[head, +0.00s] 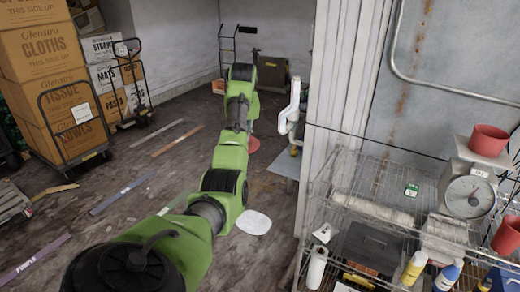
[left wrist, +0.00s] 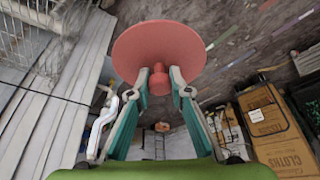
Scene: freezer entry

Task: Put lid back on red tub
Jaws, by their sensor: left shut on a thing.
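A round red lid (left wrist: 158,48) with a knob is held in my left gripper (left wrist: 160,76). The two fingers are shut on the knob, and the disc faces away from the wrist. One red tub (head: 489,140) sits on top of a scale at the right. A second red tub (head: 507,236) stands lower on the rack, cut by the picture edge. Both are far from the lid. My right gripper is not in view.
A wire rack (head: 350,185) at the right holds the scale (head: 468,192) and several bottles. A white handle-like part (head: 289,118) stands out beside the lid. Loaded carts with boxes (head: 62,110) stand at the left. A white patch (head: 254,222) lies on the floor.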

